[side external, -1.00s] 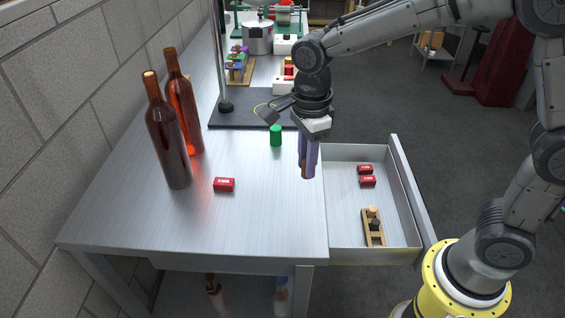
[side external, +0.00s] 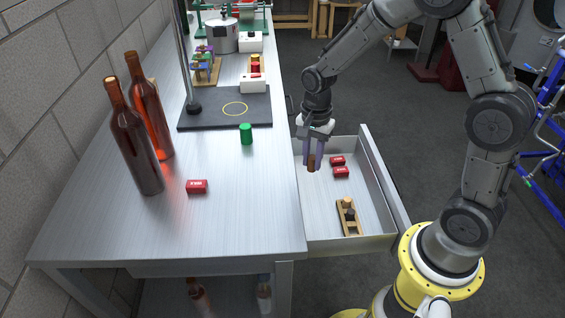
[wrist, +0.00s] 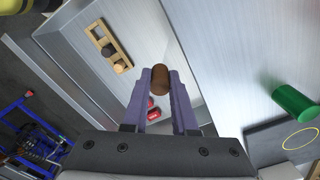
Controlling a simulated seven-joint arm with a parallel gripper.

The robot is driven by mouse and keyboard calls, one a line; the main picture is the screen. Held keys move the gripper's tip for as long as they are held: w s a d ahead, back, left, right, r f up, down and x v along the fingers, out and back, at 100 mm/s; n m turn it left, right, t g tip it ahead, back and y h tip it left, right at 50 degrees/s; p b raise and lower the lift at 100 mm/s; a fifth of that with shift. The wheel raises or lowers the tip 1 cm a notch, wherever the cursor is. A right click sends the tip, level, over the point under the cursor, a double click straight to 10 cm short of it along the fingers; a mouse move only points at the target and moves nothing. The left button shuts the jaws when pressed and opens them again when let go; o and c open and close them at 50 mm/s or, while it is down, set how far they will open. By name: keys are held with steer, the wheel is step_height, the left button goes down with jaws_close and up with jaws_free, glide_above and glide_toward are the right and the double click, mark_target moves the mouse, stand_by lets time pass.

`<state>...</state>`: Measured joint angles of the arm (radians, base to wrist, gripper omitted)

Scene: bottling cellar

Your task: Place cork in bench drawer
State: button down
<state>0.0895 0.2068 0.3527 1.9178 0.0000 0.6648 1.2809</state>
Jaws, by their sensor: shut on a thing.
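My gripper (side external: 313,163) is over the open bench drawer (side external: 322,218), near its back left part. It is shut on a brown cork (wrist: 160,78), held between the purple fingertips in the wrist view. In the side view the cork (side external: 311,163) shows between the fingers, and I cannot tell its exact height above the drawer floor. The drawer holds two red boxes (side external: 340,171) at its back right and a wooden rack (side external: 349,216) with a dark and a light piece near its front.
On the bench (side external: 225,225) stand two brown bottles (side external: 135,150), a red box (side external: 197,187) and a green cylinder (side external: 246,134). A dark stand base (side external: 225,115) with a yellow ring lies behind. The drawer's front left floor is clear.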

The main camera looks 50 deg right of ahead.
steer(key=w+d+f+n, duration=0.3)
steer(key=d+f+n, duration=0.1)
steer(key=n, duration=1.3)
steer(key=s+a+r+n, duration=0.2)
steer(key=a+r+n, duration=0.1)
steer(key=shift+s+r+n, duration=0.3)
steer(key=shift+s, duration=0.05)
steer(key=s+a+r+n, duration=0.3)
steer(key=a+r+n, duration=0.4)
steer(key=a+r, duration=0.5)
glide_above(247, 181)
steer(key=f, duration=0.8)
steer(key=shift+s+f, duration=0.15)
steer(key=shift+s, duration=0.1)
steer(key=shift+w+f, duration=0.2)
steer(key=shift+f, duration=0.15)
steer(key=shift+w+f, duration=0.1)
steer(key=shift+f, duration=1.5)
